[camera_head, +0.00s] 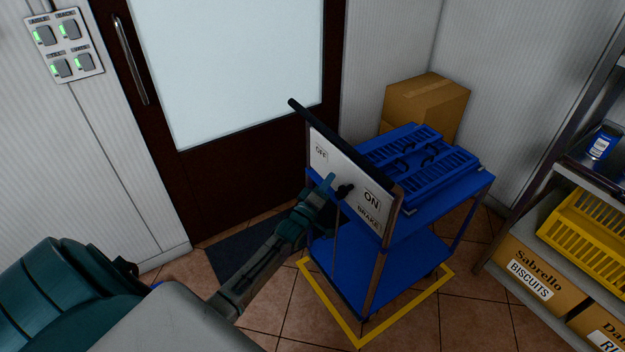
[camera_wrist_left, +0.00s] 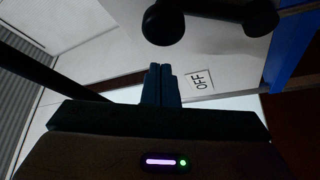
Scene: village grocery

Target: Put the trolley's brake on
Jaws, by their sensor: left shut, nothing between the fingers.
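The blue trolley (camera_head: 405,262) stands with its white brake panel (camera_head: 335,160) facing my left arm. The panel carries an OFF label (camera_head: 321,152) on the left and an ON label (camera_head: 371,199) above the word BRAKE on the right. A black brake lever (camera_head: 346,190) shows between the labels; its exact setting is unclear. My left gripper (camera_head: 331,181) is shut and empty, close beside the lever at the panel. In the left wrist view the closed fingertips (camera_wrist_left: 160,72) point at the panel near the OFF label (camera_wrist_left: 201,83), apart from the black lever (camera_wrist_left: 212,14). My right gripper is out of view.
Blue crates (camera_head: 405,152) lie on the trolley's top. A yellow floor outline (camera_head: 332,313) surrounds its base. A cardboard box (camera_head: 428,98) stands behind, a shelf with a yellow crate (camera_head: 590,232) at the right, and a dark door (camera_head: 200,185) at the back left.

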